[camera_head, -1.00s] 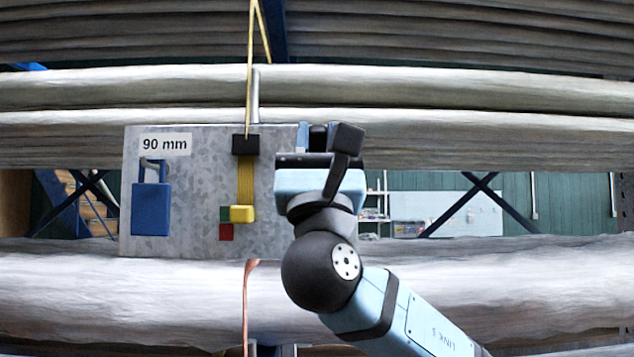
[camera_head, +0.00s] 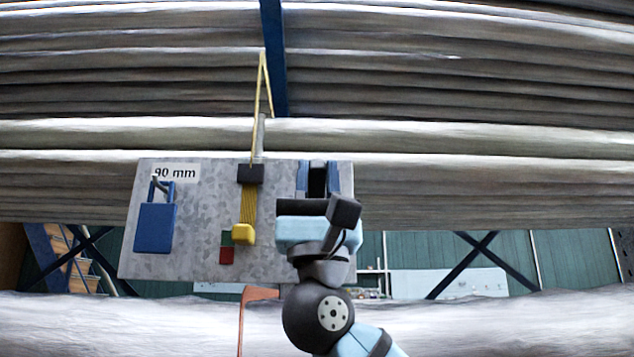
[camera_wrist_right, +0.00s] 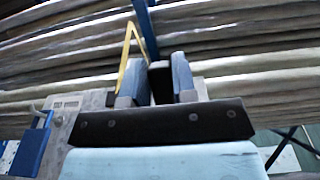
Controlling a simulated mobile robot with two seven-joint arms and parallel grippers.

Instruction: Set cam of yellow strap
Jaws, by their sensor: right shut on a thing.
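The yellow strap (camera_head: 262,95) runs down from above to a black buckle (camera_head: 250,174) on a grey metal plate (camera_head: 200,215). Below the buckle, yellow webbing (camera_head: 249,205) ends at a yellow block (camera_head: 243,234), beside a green patch (camera_head: 227,238) and above a red patch (camera_head: 227,255). My right gripper (camera_head: 318,178) is at the plate's upper right, apart from the strap and buckle. Its blue fingers are shut on a black piece, which also shows in the right wrist view (camera_wrist_right: 160,82). The lower part of that piece is hidden. My left gripper is out of view.
A blue padlock-shaped piece (camera_head: 155,225) hangs on the plate's left side under a "90 mm" label (camera_head: 176,172). Long wrapped bundles (camera_head: 480,180) lie behind the plate and across the front. A copper-coloured strip (camera_head: 258,293) stands below the plate.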

